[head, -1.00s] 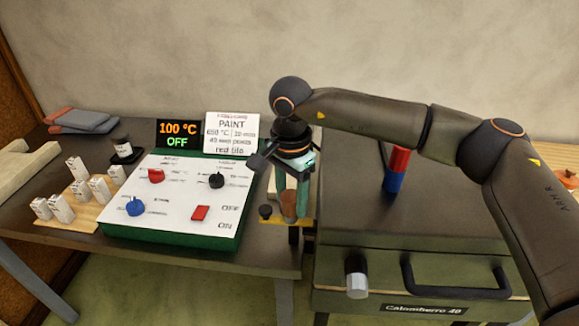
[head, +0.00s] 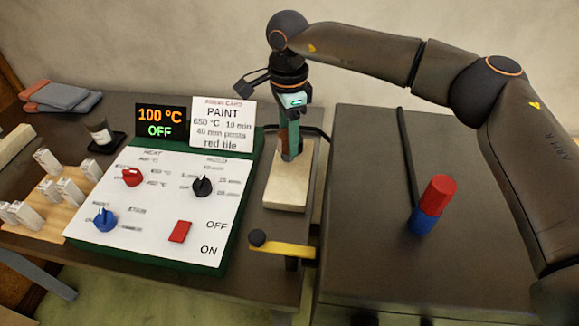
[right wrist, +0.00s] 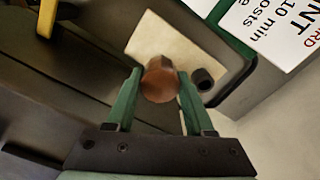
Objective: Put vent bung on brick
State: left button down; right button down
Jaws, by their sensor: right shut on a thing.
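My right gripper (head: 289,152) points down over the cream brick (head: 284,193), which lies on the table between the control panel and the kiln. In the right wrist view, the green fingers of my right gripper (right wrist: 160,88) are shut on the brown, rounded vent bung (right wrist: 160,72). The brick (right wrist: 150,38) shows behind the bung there. In the head view the fingers mostly hide the bung, and I cannot tell whether it touches the brick. My left gripper is not in view.
The control panel (head: 150,200) with knobs and a red switch stands left of the brick. A yellow bar (head: 285,249) with a black knob is in front. The kiln top (head: 360,260) at right carries a red and blue cylinder (head: 432,205) and a dark rod (head: 407,155).

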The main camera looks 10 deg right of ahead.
notch_tip(320, 180, down, 4)
jog(key=shift+s+f, duration=0.1)
notch_tip(320, 180, down, 4)
jog(key=shift+r+p, duration=0.25)
jog(key=shift+p, duration=0.3)
jog(key=shift+f, duration=0.2)
jog(key=shift+f, duration=0.1)
jog(key=shift+c, duration=1.4)
grip_release()
jog(key=shift+r, duration=0.25)
notch_tip(320, 180, up, 12)
jog(key=shift+f+b, duration=0.1)
jog(key=shift+b, duration=0.8)
